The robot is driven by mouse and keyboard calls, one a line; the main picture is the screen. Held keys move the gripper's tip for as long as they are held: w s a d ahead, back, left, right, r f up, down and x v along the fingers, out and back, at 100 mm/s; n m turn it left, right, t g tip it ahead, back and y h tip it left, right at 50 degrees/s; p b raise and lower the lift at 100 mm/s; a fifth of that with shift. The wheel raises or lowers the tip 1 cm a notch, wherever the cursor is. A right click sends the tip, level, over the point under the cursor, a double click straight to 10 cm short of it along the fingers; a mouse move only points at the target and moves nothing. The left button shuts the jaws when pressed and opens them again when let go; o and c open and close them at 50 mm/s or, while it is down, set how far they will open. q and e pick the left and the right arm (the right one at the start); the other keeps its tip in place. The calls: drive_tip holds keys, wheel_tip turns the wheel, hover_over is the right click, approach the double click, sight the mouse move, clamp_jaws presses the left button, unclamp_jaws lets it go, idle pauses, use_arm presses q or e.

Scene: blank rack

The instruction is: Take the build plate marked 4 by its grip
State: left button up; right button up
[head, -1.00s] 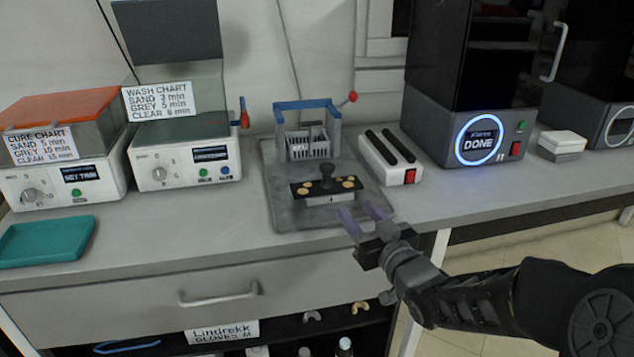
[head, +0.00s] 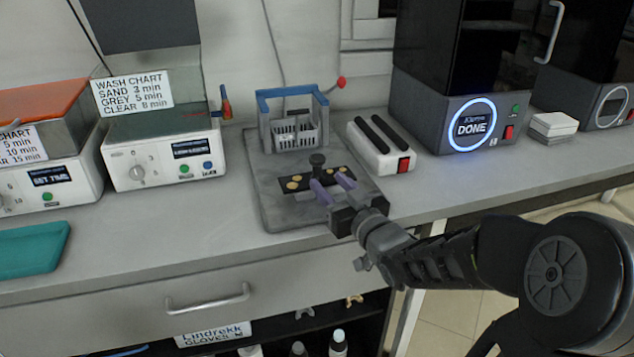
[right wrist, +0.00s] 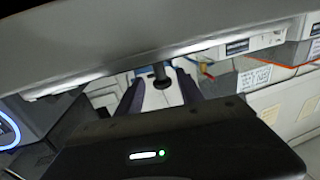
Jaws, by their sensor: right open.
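The build plate (head: 291,184) is a dark slab with several tan discs on top. It lies on the grey mat (head: 283,212) in front of the blue-topped rack. Its grip (head: 317,160) is a dark upright knob at the plate's middle, and it also shows in the right wrist view (right wrist: 161,76). My right gripper (head: 333,183) is open, its two purple fingers over the plate's near side, just short of the grip. In the right wrist view the knob appears between the fingers' far ends. The fingers hide part of the plate's front, and I cannot read its number. My left gripper is out of view.
The rack with a basket (head: 295,130) stands behind the plate. A white box with two black bars (head: 381,150) is to the right, and a printer showing DONE (head: 470,115) beyond it. The wash unit (head: 160,158) is left.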

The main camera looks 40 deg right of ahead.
sight(319, 171)
drive_tip(key=w, duration=0.3)
drive_tip(key=w+d, duration=0.1)
drive_tip(key=w, duration=0.1)
idle(0.3)
drive_tip(key=shift+c, duration=0.5)
clamp_jaws()
drive_tip(key=shift+r, duration=0.1)
idle(1.1)
